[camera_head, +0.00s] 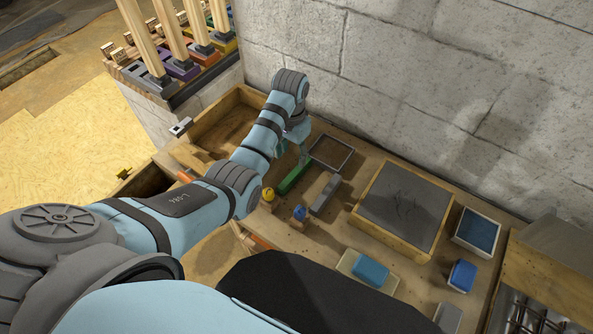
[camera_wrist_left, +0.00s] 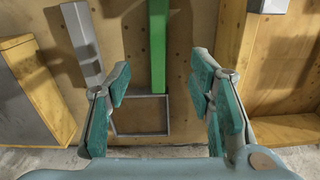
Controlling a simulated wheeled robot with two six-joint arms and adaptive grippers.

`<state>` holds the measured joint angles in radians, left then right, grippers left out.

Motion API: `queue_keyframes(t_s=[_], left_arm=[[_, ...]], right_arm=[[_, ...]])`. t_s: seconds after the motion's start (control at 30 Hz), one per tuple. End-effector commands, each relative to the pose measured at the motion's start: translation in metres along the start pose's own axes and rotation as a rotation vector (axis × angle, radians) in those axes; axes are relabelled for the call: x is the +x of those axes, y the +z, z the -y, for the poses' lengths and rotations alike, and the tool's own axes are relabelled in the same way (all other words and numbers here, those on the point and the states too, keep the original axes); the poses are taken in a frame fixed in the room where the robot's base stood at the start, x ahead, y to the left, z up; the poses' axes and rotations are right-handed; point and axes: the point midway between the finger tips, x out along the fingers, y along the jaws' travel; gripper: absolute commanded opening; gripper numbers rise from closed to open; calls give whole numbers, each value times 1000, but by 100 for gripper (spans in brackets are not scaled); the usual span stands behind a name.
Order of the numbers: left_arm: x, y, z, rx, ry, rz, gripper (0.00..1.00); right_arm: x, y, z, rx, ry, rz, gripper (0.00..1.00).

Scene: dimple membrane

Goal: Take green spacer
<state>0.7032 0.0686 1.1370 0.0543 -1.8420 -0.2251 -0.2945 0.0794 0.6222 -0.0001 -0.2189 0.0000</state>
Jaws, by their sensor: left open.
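The green spacer (camera_head: 293,178) is a long green bar lying on the wooden bench top, just below my left gripper (camera_head: 302,149) in the head view. In the left wrist view the green spacer (camera_wrist_left: 158,45) runs down from the top edge, and its near end lies between the lines of the fingers. My left gripper (camera_wrist_left: 162,92) is open, with teal pads on either side and nothing held. A gap to the bar seems to be left, but its height is hard to tell. My right gripper is not in view.
A grey bar (camera_head: 325,194) lies right of the spacer, and a thin grey frame (camera_head: 347,146) lies behind it. A wooden bin (camera_head: 205,111) stands left. Yellow (camera_head: 268,194) and blue (camera_head: 299,212) knobs stand in front. A dark-topped wooden block (camera_head: 405,208) stands right.

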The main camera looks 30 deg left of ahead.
Motion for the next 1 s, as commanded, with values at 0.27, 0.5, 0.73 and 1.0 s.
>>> queue_keyframes(t_s=[0.27,0.5,0.73,1.0], left_arm=[[53,-2,-3,6,1,1,48],[97,2,0,2,0,1,48],[98,1,0,2,0,-2,48],[97,1,0,2,0,-1,5]], right_arm=[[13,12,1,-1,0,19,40],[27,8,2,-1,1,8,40],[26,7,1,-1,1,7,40],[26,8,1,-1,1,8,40]])
